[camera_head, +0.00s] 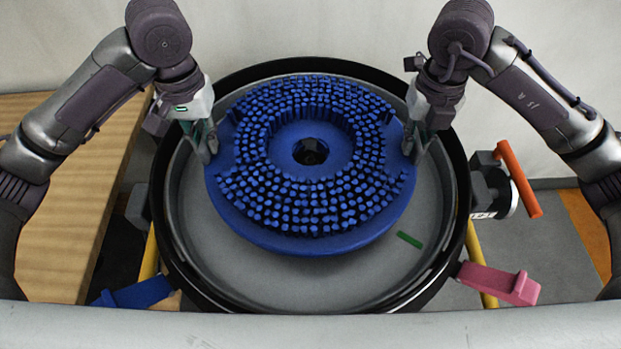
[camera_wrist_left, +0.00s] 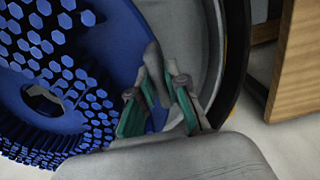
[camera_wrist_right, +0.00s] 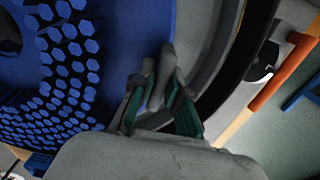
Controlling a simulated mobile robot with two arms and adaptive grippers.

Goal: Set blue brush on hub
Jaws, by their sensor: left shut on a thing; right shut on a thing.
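The blue brush (camera_head: 290,243) is a round disc with several rings of blue bristles facing up and a hole in its middle. It is over the round grey tank (camera_head: 300,285), tilted a little in the head view. My left gripper (camera_head: 207,150) is shut on its left rim; the left wrist view shows the fingers (camera_wrist_left: 158,105) at the brush edge. My right gripper (camera_head: 413,148) is shut on its right rim, also seen in the right wrist view (camera_wrist_right: 160,100). A dark hub-like shape (camera_head: 310,152) shows through the hole. Whether the brush touches it cannot be told.
The tank has a black rim (camera_head: 180,270). An orange handle (camera_head: 519,180) stands out on the right, a pink lever (camera_head: 500,284) at lower right and a blue lever (camera_head: 135,293) at lower left. A green strip (camera_head: 410,240) lies in the tank. A wooden surface (camera_head: 75,220) is at left.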

